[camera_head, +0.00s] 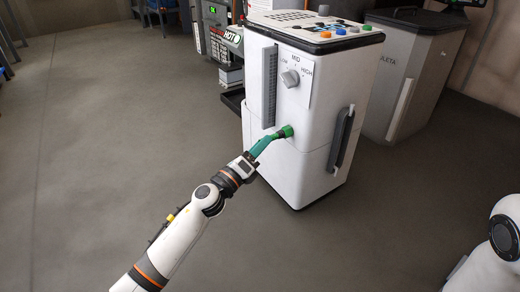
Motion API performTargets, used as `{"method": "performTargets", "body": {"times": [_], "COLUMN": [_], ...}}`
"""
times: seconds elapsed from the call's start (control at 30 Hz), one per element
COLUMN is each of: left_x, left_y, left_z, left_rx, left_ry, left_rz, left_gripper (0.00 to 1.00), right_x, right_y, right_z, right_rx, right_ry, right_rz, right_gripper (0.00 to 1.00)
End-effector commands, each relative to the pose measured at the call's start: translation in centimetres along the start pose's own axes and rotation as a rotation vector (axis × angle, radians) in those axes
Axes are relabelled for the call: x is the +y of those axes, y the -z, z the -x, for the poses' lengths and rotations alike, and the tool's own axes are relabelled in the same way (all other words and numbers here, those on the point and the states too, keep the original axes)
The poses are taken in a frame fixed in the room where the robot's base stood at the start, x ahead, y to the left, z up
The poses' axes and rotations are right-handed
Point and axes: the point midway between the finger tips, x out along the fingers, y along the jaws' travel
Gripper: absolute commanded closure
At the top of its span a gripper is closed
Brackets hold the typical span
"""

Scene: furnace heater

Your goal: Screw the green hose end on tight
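The green hose end (286,131) sits at the front of the white heater (310,170), below its knob. It seems to touch the heater's face, but I cannot tell how far it is screwed on. My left gripper (273,140) comes from the lower left and meets the hose end. A teal length runs between the dark wrist and the bright green tip, with no gap seen. The gripper appears shut on the hose end, though the separate fingers are too small to make out. My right gripper is out of view; only part of my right arm shows at the right edge.
The heater has a LOW-MID-HIGH knob (290,79), a dark side handle (340,138) and coloured buttons on top. A grey cabinet (413,75) stands behind to the right. Dark equipment (217,40) stands behind to the left. The floor on the left and in front is clear.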

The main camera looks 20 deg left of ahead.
Motion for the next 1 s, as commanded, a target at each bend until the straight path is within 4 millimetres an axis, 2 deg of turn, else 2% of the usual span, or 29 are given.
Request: {"method": "performTargets", "body": {"times": [0.3, 0.43, 0.8, 1.0], "left_x": [0.1, 0.0, -0.2, -0.1], "left_y": [0.0, 0.0, -0.2, -0.1], "left_z": [0.0, 1.0, 8.6, 11.3], "left_rx": [0.0, 0.0, -0.001, 0.0], "left_ry": [-0.002, -0.001, 0.002, 0.001], "left_rz": [0.002, 0.002, 0.002, 0.001], "left_gripper": [0.59, 0.59, 0.59, 0.59], "right_x": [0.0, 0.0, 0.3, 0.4], "right_y": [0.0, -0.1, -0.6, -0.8], "right_z": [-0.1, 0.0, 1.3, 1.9], "right_rx": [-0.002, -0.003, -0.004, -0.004], "right_ry": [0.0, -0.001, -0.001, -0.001], "right_rz": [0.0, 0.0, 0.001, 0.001], "right_gripper": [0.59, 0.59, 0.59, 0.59]}}
